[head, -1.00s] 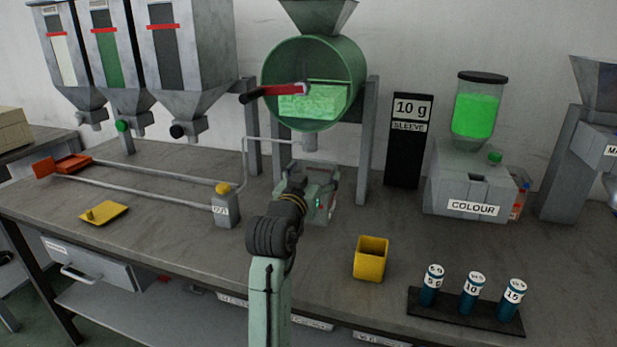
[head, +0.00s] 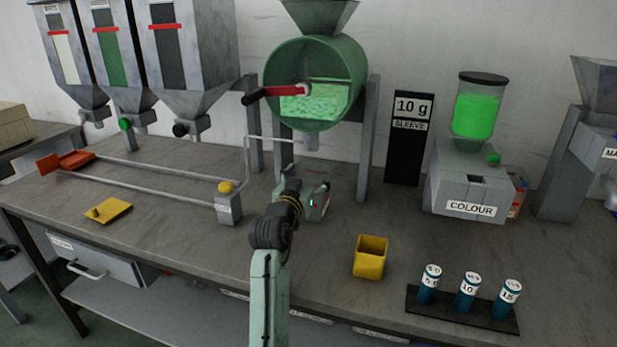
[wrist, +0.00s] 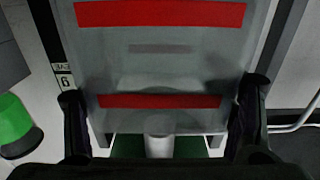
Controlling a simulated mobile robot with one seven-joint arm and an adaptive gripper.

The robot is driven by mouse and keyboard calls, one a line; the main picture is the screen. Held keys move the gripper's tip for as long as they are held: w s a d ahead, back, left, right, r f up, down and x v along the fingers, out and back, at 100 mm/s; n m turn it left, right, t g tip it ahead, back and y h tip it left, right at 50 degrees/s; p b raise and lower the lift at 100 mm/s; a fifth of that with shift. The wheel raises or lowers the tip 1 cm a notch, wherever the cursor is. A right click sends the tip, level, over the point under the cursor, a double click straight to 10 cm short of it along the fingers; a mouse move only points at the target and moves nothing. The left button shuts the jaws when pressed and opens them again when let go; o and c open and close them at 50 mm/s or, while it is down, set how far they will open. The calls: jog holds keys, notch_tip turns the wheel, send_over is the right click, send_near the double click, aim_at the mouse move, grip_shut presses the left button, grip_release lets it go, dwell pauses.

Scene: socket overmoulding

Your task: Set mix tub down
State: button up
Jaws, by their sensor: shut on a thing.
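The mix tub (wrist: 165,60) is a translucent grey box with red bands. It fills the middle of the wrist view, between the two dark fingers of my gripper (wrist: 160,125). The gripper is shut on it. In the head view the tub (head: 316,174) is at the bench's middle, under the spout of the green drum, partly hidden by my gripper (head: 312,204) and wrist. I cannot tell whether the tub's base touches the bench.
The green drum (head: 316,60) with a red handle stands behind. A yellow cup (head: 370,258) and a black rack (head: 462,310) of blue cylinders are at front right. A switch box (head: 228,208) is at left.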

jog(key=o, duration=1)
jog(key=shift+f, duration=0.2)
jog(key=o, duration=0.5)
jog(key=shift+r, duration=0.1)
jog(key=shift+r, duration=0.15)
jog(key=shift+s+a, duration=0.1)
jog(key=shift+s, duration=0.15)
jog(key=b+v, duration=0.2)
jog(key=v, duration=0.9)
jog(key=shift+s+b, duration=0.25)
jog(key=shift+b, duration=0.1)
jog(key=shift+r, duration=0.1)
